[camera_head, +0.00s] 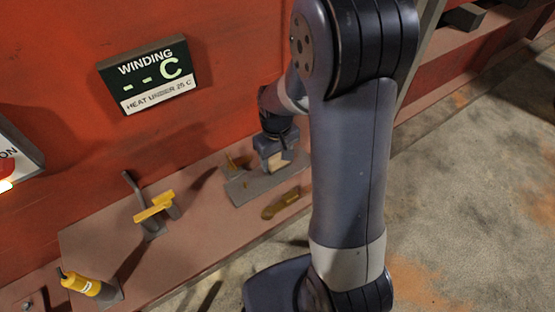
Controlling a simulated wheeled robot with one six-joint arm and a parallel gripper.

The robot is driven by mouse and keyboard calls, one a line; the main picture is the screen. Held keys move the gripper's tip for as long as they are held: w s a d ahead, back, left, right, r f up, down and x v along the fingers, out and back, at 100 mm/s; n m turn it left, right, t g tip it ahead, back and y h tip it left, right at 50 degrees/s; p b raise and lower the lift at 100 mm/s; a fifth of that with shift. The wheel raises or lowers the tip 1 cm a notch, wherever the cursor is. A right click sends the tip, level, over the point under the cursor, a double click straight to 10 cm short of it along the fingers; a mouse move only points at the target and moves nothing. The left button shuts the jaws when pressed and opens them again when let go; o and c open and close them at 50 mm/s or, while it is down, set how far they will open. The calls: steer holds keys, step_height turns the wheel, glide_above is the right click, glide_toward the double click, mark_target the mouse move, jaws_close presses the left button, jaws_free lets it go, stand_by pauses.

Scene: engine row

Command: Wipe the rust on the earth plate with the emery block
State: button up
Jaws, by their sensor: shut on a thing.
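The grey earth plate (240,194) lies on the reddish-brown ledge at the foot of the red wall. My gripper (277,154) points down over the plate and is shut on a tan block (279,163), which looks like the emery block. The block is at or just above the plate's right part; I cannot tell whether it touches. A small brownish mark (246,184) shows on the plate's left part and may be rust. My arm hides what lies to the right of the gripper.
An olive-yellow tool (282,203) lies in front of the plate. A yellow-handled lever (154,206) and a yellow cylinder (83,284) stand farther left on the ledge (200,225). A WINDING display (148,75) is on the wall. Floor at right is mostly clear.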

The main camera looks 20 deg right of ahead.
steer(key=shift+d+r+p, duration=0.1)
steer(key=shift+r+p, duration=0.2)
steer(key=shift+r, duration=0.3)
steer(key=shift+r+p, duration=1.8)
steer(key=shift+r, duration=0.6)
steer(key=shift+f, duration=0.1)
